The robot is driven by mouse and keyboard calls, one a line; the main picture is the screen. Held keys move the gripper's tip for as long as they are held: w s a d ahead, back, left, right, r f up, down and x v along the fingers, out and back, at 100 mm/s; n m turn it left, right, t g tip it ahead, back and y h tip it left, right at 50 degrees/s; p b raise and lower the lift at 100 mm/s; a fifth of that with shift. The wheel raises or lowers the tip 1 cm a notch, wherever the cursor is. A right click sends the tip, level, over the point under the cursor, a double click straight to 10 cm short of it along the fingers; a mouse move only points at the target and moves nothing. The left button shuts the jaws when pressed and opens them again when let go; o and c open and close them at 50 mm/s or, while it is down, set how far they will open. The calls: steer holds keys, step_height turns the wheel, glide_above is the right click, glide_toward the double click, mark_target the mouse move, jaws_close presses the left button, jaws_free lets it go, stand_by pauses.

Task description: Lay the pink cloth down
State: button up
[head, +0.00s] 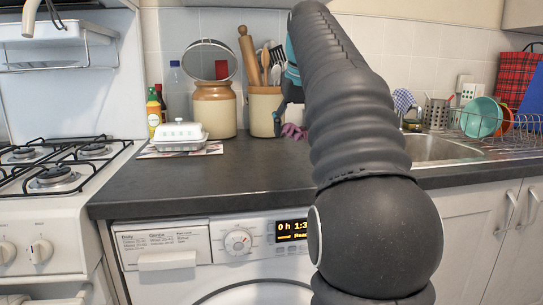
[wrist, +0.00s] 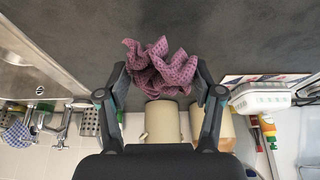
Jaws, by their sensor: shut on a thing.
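The pink cloth (wrist: 160,68) is a crumpled, waffle-textured bundle between the two fingers of my gripper (wrist: 162,80) in the wrist view. The fingers are held apart by the bunched cloth and are shut on it. In the head view only a small part of the cloth (head: 293,131) shows beside my arm, in front of the utensil crock. My arm hides most of the gripper and the rest of the cloth there. I cannot tell whether the cloth's lower edge touches the dark countertop (head: 230,175).
A utensil crock (head: 262,108) and a lidded jar (head: 213,110) stand at the back. A white butter dish (head: 180,135) sits left of them. The sink (head: 430,148) and dish rack (head: 500,135) are right, the gas hob (head: 60,175) left. The counter's front middle is clear.

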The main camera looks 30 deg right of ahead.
mark_target(272, 169)
steer(key=w+a+f, duration=0.1)
steer(key=w, duration=0.1)
steer(key=w+a+f, duration=0.1)
steer(key=a+f, duration=0.1)
steer(key=shift+w+a+f+b, duration=0.2)
steer(key=shift+w+a+b, duration=0.1)
steer(key=shift+w+b, duration=0.1)
steer(key=shift+f+b, duration=0.6)
steer(key=shift+f, duration=1.25)
steer(key=shift+f+b, duration=0.35)
steer(key=shift+f, duration=0.3)
steer(key=o, duration=0.8)
steer(key=shift+c, duration=0.2)
steer(key=shift+r, duration=0.15)
steer(key=shift+r+p, duration=0.3)
steer(key=shift+r, duration=0.05)
steer(key=p+v, duration=0.2)
steer(key=v, duration=1)
